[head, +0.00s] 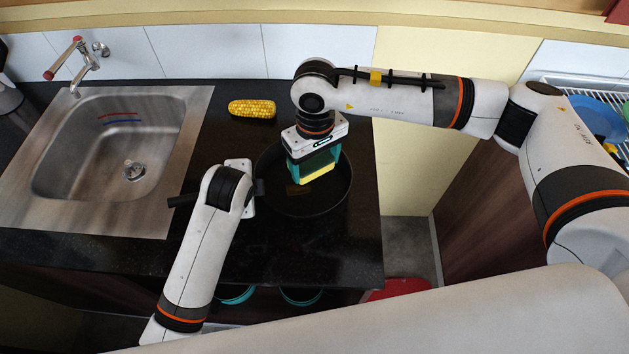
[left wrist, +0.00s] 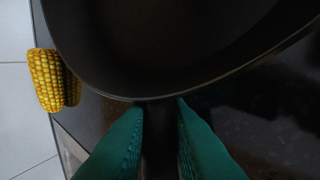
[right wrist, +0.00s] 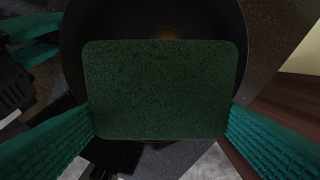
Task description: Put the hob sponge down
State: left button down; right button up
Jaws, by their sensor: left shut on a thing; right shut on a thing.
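The hob sponge (head: 318,172) is yellow with a dark green scouring side. My right gripper (head: 316,160) is shut on it and holds it over the black frying pan (head: 335,200). In the right wrist view the sponge's green face (right wrist: 165,90) fills the middle, between teal fingers. A brownish patch (head: 298,189) shows on the pan's floor beside the sponge. My left gripper (head: 258,188) is at the pan's left side. In the left wrist view its teal fingers (left wrist: 160,115) are shut on the pan's handle (left wrist: 160,140). I cannot tell whether the sponge touches the pan.
A corn cob (head: 252,108) lies on the black counter (head: 225,125) behind the pan. A steel sink (head: 95,160) with a tap is at the left. The counter ends right of the pan, with a gap beyond. A dish rack (head: 585,92) stands at the far right.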

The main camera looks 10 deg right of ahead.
jog(key=s+d+r+n, duration=0.1)
jog(key=s+d, duration=0.1)
jog(key=s, duration=0.6)
jog(key=s+d+r+n, duration=0.1)
jog(key=s+d, duration=0.1)
jog(key=s, duration=0.6)
send_over(349, 259)
notch_tip(349, 259, down, 6)
jog(key=shift+r, duration=0.1)
jog(key=shift+f, duration=2.2)
jog(key=shift+f, duration=0.15)
jog(key=o, duration=0.9)
notch_tip(349, 259, up, 12)
jog(key=shift+r, duration=0.2)
